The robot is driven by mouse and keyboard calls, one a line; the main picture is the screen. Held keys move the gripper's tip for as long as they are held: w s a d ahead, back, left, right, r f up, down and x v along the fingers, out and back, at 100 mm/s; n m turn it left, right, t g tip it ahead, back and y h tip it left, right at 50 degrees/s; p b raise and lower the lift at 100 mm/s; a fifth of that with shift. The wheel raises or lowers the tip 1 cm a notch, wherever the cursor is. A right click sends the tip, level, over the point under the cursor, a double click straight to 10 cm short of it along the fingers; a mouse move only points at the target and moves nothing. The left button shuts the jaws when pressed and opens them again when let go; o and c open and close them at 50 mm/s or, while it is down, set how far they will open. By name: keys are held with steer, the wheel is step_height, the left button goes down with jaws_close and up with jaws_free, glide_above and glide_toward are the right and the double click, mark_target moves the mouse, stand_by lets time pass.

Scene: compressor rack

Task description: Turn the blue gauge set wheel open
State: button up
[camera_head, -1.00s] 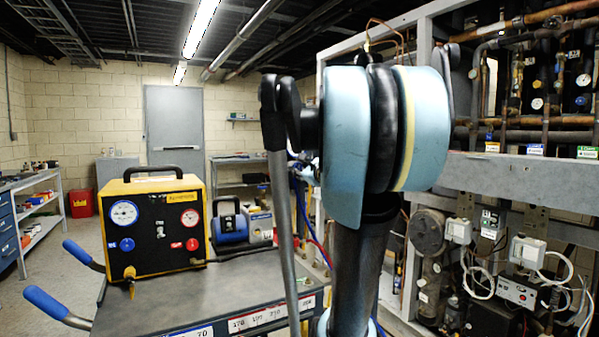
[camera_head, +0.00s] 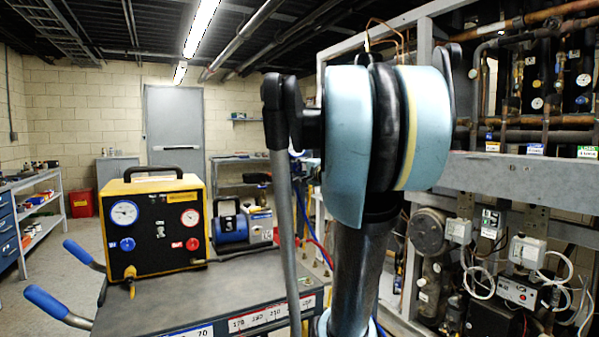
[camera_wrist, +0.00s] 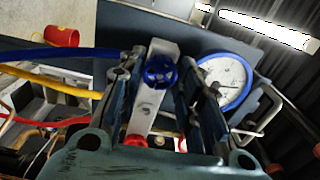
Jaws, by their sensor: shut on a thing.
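The blue gauge set wheel (camera_wrist: 160,71) is in the middle of the wrist view, on a pale metal manifold body (camera_wrist: 146,98). A blue-rimmed gauge (camera_wrist: 224,82) with a white face sits to its right, and a red wheel (camera_wrist: 136,140) sits lower on the body. My gripper (camera_wrist: 160,74) has one finger on each side of the blue wheel and is shut on it. Finger contact with the rim is hard to see. In the head view my arm fills the middle, and neither my gripper nor this wheel can be made out.
Blue (camera_wrist: 58,54), yellow (camera_wrist: 50,84) and red hoses run left of the manifold in the wrist view. In the head view, a yellow-black machine (camera_head: 155,225) stands on a grey cart (camera_head: 215,285). A pipe rack (camera_head: 500,175) lies right; open floor lies left.

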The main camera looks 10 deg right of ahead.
steer(key=n, duration=0.4)
steer(key=shift+s+f+n, duration=0.1)
steer(key=shift+f+n, duration=0.15)
steer(key=shift+n, duration=0.15)
steer(key=n, duration=0.4)
steer(key=shift+n, duration=0.3)
steer(key=n, duration=0.4)
steer(key=shift+d+n, duration=0.1)
steer(key=shift+n, duration=2.3)
steer(key=o, duration=1.1)
